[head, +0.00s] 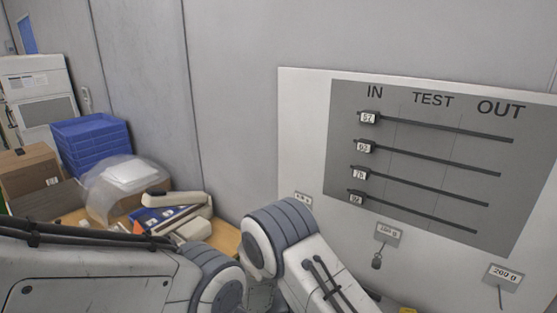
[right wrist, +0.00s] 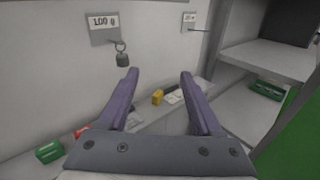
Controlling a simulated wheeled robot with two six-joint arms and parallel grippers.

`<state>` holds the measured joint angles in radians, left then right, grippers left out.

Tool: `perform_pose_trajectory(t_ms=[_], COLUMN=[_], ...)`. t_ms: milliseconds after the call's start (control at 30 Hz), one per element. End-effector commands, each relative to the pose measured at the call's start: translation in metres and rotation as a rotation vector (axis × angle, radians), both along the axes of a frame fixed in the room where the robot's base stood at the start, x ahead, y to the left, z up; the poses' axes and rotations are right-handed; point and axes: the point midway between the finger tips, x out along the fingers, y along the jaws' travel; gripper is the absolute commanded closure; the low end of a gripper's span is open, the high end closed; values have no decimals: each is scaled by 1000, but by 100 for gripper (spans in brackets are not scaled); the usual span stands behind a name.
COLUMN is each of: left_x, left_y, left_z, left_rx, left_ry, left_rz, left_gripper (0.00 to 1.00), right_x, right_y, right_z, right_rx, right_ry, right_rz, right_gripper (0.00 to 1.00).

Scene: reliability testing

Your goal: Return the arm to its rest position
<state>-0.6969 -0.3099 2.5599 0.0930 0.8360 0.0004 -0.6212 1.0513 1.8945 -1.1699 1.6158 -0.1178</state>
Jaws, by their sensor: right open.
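My right gripper (right wrist: 158,88) shows in the right wrist view with its two purple fingers spread apart and nothing between them. Beyond it is a pale wall board with a "100 g" label (right wrist: 104,22) and a small dark weight (right wrist: 122,58) hanging on a hook below it. In the head view, white and grey arm links of mine fill the bottom. Neither gripper shows in the head view, and my left gripper is in no view.
The board (head: 300,130) carries a grey IN/TEST/OUT panel (head: 420,112) with several dark rails. At left are blue crates (head: 92,145), a cardboard box (head: 27,172) and a cluttered wooden table. In the wrist view, a ledge holds a yellow item (right wrist: 158,97) and a green item (right wrist: 49,152); shelves (right wrist: 265,60) stand right.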

Motion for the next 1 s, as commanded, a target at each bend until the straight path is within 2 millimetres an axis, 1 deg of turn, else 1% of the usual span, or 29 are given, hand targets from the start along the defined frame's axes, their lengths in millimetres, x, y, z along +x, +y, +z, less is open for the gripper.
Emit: perform_pose_trajectory(t_ms=[33,100,267,400,600,700,800,900,1000], left_x=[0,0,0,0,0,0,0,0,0], left_y=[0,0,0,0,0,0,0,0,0], left_z=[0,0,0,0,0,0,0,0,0], left_rx=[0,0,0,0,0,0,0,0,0], left_ry=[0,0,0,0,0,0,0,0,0], left_rz=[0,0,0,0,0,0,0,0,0], left_gripper=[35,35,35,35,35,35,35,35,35], right_x=[-14,-36,-89,-135,-189,-208,-220,-227,-230], right_y=[1,3,17,39,81,101,115,124,127], right_z=[16,28,49,61,76,84,91,95,98], right_rx=[91,214,514,787,1185,1358,1485,1564,1599], right_ry=[-32,-66,-154,-238,-359,-410,-448,-471,-481], right_rz=[-59,-142,-321,-468,-671,-758,-827,-871,-891], right_gripper=[34,34,34,34,34,34,34,34,34])
